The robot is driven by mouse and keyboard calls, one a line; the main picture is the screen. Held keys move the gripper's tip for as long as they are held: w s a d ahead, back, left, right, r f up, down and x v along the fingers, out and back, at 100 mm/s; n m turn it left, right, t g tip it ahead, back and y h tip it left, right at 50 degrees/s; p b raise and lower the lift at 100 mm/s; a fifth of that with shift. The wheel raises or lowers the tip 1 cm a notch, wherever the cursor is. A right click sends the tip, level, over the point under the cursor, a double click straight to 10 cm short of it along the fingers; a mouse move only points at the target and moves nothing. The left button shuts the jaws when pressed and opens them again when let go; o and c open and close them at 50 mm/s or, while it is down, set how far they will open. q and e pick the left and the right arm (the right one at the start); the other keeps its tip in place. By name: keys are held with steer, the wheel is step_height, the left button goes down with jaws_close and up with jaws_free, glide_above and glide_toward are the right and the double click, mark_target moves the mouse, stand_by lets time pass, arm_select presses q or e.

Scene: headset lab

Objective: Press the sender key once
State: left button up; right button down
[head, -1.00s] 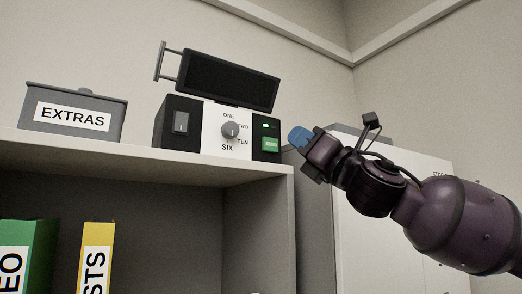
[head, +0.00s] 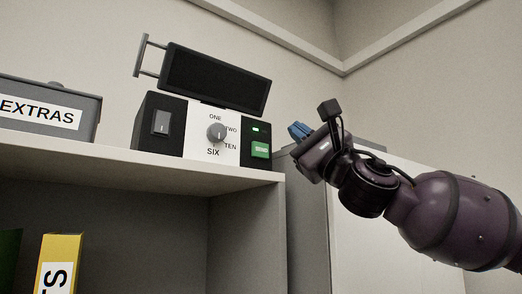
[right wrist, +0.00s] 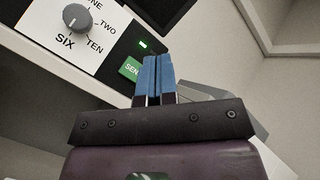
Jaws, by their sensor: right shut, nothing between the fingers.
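The sender device (head: 205,130) stands on top of the shelf, with a black tilted screen above it. Its green sender key (head: 261,149) is at the right end of the front, below a lit green lamp. In the right wrist view the key (right wrist: 131,69) is partly hidden by the blue fingers. My right gripper (head: 299,130) is shut and empty, to the right of the key and apart from it in the head view. In the right wrist view the gripper's fingertips (right wrist: 158,60) appear just right of the key. My left gripper is not in view.
A rotary knob (head: 217,132) with word labels and a dark rocker switch (head: 161,122) sit left of the key. A grey EXTRAS box (head: 50,108) stands on the shelf top (head: 120,160) at left. A pale cabinet (head: 375,215) stands behind my right arm.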

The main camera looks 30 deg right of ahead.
mark_target(268, 147)
steer(key=shift+w, duration=0.15)
arm_select(q)
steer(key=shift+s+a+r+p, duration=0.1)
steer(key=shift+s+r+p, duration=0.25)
steer(key=shift+p, duration=0.65)
arm_select(e)
steer(key=shift+w+a, duration=0.15)
steer(key=shift+w, duration=2.05)
steer(key=shift+w+a, duration=0.15)
steer(key=shift+w, duration=2)
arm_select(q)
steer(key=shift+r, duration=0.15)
arm_select(e)
steer(key=shift+w, duration=0.1)
arm_select(q)
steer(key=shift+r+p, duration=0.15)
steer(key=shift+p, duration=0.15)
arm_select(e)
steer(key=shift+w, duration=0.35)
